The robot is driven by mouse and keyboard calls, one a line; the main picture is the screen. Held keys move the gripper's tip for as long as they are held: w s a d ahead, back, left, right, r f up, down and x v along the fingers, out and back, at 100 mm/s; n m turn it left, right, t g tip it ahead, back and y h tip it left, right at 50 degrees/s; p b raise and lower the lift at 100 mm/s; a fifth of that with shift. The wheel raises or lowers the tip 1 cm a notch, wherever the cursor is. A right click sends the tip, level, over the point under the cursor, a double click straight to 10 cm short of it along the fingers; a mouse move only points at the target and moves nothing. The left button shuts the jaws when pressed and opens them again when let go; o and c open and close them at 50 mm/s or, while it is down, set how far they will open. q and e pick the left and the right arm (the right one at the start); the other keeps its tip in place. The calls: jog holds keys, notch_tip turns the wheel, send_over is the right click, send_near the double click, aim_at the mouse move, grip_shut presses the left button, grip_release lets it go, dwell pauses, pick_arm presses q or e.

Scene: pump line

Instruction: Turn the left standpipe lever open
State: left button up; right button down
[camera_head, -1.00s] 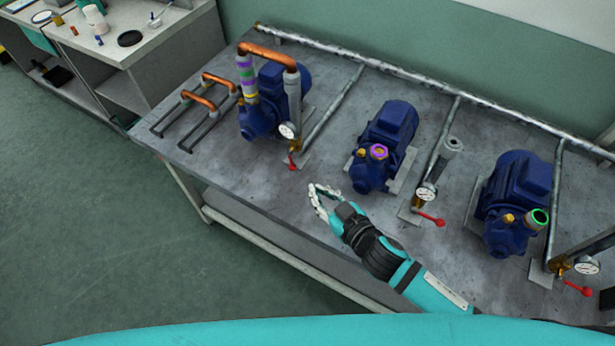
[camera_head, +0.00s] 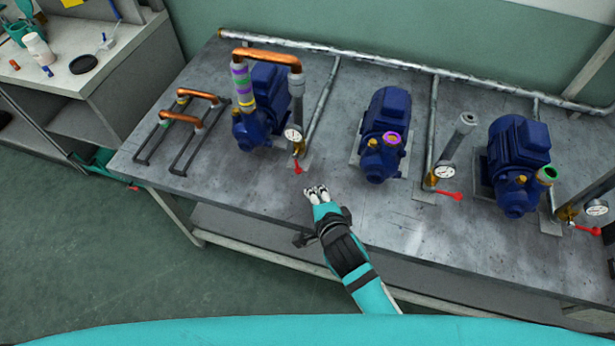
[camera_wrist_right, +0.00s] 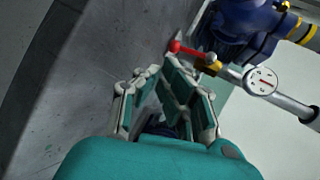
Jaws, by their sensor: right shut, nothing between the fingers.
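The left standpipe (camera_head: 297,100) stands by the left blue pump, with a copper pipe joined at its top and a gauge (camera_head: 293,134) low on it. Its red lever (camera_head: 297,168) sits below the gauge and points toward the bench's front edge. The lever also shows in the right wrist view (camera_wrist_right: 188,50), beyond my fingertips. My right gripper (camera_head: 316,189) is shut and empty, just in front of the lever and apart from it. Its fingertips meet in the wrist view (camera_wrist_right: 160,67). My left gripper is not in view.
The middle pump (camera_head: 384,125) and right pump (camera_head: 517,160) stand to the right, with their own gauges and red levers (camera_head: 449,195). The bench top (camera_head: 240,180) is clear in front of the left pump.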

aim_at(304, 182)
jog(key=x, duration=0.6)
jog(key=shift+w+r, duration=0.2)
jog(key=shift+r, duration=0.15)
jog(key=shift+w+a+f+p, duration=0.2)
jog(key=shift+w+p, duration=0.1)
jog(key=shift+w, duration=0.2)
jog(key=f+b, duration=0.1)
jog(key=b, duration=0.2)
jog(key=shift+w+a+m+y, duration=0.3)
jog(key=shift+w+a, duration=0.1)
jog(key=shift+s+r+t, duration=0.1)
jog(key=shift+r+t, duration=0.1)
jog(key=shift+t, duration=0.2)
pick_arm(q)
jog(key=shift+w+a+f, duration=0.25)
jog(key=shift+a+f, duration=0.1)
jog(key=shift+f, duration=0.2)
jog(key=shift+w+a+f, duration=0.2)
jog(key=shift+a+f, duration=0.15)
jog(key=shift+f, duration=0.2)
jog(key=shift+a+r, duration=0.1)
pick_arm(e)
jog(key=shift+a, duration=0.1)
